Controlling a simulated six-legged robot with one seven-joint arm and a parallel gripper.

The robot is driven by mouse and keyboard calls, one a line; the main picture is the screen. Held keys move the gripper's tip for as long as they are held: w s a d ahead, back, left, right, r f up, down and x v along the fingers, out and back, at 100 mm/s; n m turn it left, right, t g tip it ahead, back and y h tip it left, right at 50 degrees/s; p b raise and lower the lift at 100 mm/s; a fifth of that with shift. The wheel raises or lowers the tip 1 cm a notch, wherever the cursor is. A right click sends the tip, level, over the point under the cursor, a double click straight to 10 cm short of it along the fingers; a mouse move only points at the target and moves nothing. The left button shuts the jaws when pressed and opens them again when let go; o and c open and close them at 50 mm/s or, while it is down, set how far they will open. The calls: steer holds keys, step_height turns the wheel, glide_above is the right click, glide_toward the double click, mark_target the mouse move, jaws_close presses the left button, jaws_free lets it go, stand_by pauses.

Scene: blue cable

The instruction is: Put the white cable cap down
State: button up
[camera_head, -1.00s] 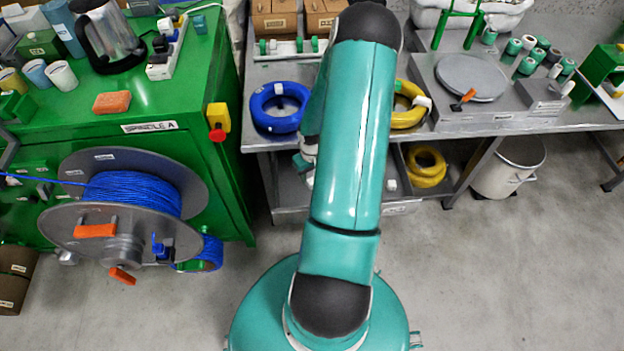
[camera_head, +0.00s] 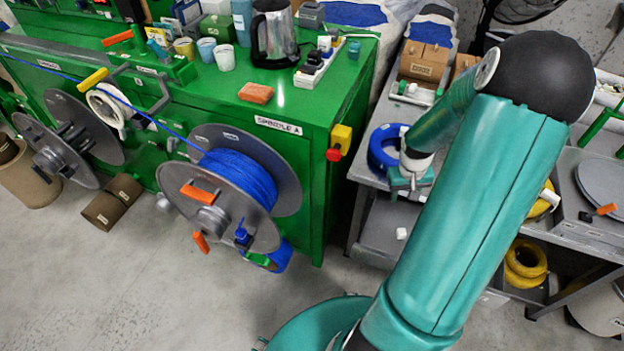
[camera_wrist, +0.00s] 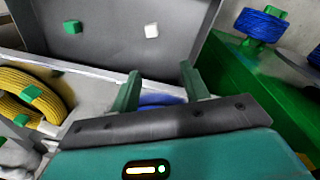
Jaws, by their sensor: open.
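A small white block, which looks like the white cable cap (camera_head: 401,233), lies on the grey lower shelf of the bench. It also shows in the wrist view (camera_wrist: 152,31), apart from a small green block (camera_wrist: 72,27) on the same grey surface. My gripper (camera_head: 408,186) is over the bench's left end, beside the blue cable coil (camera_head: 380,150). In the wrist view my gripper (camera_wrist: 162,84) has its two green fingers spread with nothing held between them. Part of the blue coil (camera_wrist: 160,99) shows beyond the fingers.
A green cabinet (camera_head: 318,130) with a blue cable spool (camera_head: 238,180) stands to the left. Yellow coils (camera_head: 525,262) lie on the bench's lower shelf at right. Cardboard boxes (camera_head: 423,62) stand at the back. The floor (camera_head: 180,290) in front is clear.

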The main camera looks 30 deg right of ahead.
steer(key=w+a+r+n+t+h, duration=0.1)
steer(key=w+a+r, duration=0.1)
steer(key=a+r, duration=0.7)
steer(key=w+a+r+n+t+h, duration=0.1)
steer(key=w+a+r, duration=0.1)
steer(key=a+r, duration=0.75)
steer(key=s+a+r+n+t+y, duration=0.1)
steer(key=s+a+r+t, duration=0.1)
steer(key=s+a+r, duration=0.2)
steer(key=s+a+r+n+t+y, duration=0.1)
steer(key=s+a+r, duration=0.4)
steer(key=a, duration=0.5)
step_height(320, 180, up, 2)
steer(key=shift+a+r+n+t+y, duration=0.1)
steer(key=shift+a+n+t+y, duration=0.2)
steer(key=shift+t+y, duration=0.15)
steer(key=shift+d, duration=0.25)
